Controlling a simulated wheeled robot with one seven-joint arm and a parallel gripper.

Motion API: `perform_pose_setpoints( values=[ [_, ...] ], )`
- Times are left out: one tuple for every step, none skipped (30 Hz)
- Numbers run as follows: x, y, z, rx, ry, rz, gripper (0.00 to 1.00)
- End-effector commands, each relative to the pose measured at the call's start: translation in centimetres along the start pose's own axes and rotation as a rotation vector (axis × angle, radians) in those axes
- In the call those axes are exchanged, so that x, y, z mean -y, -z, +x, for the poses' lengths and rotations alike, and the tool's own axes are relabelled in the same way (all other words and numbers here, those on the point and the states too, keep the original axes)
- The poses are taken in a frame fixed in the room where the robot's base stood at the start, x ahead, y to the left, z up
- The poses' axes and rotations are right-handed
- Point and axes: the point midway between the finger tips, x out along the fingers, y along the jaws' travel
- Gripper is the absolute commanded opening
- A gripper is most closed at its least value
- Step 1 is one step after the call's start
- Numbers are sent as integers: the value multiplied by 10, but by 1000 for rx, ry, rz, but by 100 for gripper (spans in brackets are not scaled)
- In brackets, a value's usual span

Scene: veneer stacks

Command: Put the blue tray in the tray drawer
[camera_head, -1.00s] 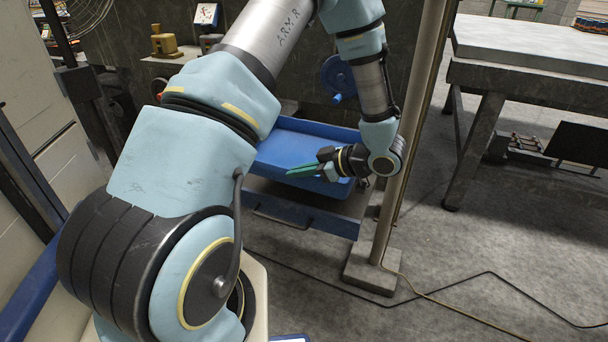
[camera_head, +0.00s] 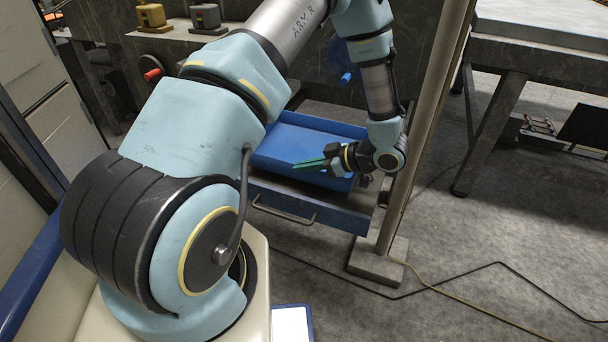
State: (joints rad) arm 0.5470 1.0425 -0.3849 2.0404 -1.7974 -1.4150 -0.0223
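The blue tray (camera_head: 293,143) is in the middle of the head view, over or in the pulled-out tray drawer (camera_head: 343,216), which has a blue front and a metal bar handle. I cannot tell whether the tray rests on the drawer's bottom. My arm hides the tray's left part. My gripper (camera_head: 308,164), with green fingers pointing left, is at the tray's right side, over its interior in the picture. The fingers look close together, but whether they grip the tray or stand apart from it is not clear.
A pale post on a square foot (camera_head: 377,265) stands just right of my gripper. A heavy table (camera_head: 490,130) is further right. A dark bench with a yellow block (camera_head: 151,16) and a grey block (camera_head: 206,17) is behind. A cable crosses the open floor.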

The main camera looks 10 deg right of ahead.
Motion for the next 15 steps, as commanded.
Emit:
perform_pose_setpoints(
  values=[
    [1, -6, 4, -1, 2, 1, 0],
    [1, -10, 6, -1, 2, 1, 0],
    [1, -16, 9, -1, 2, 1, 0],
    [1, -20, 11, -1, 1, 0, 0],
    [1, -23, 13, -1, 1, 0, 0],
    [1, -26, 14, -1, 1, 0, 0],
    [1, -26, 15, -1, 0, 0, 0],
    [1, -27, 15, -1, 0, -1, 0],
    [1, -26, 15, -1, -1, -2, 0],
    [1, -26, 15, -1, -1, -2, 0],
    [1, -26, 15, -1, -1, -2, 0],
    [1, -26, 15, -1, -1, -2, 0],
    [1, -26, 15, -1, -1, -2, 0],
    [1, -26, 15, -1, -1, -2, 0],
    [1, -27, 15, -1, -1, -1, 0]
  ],
)
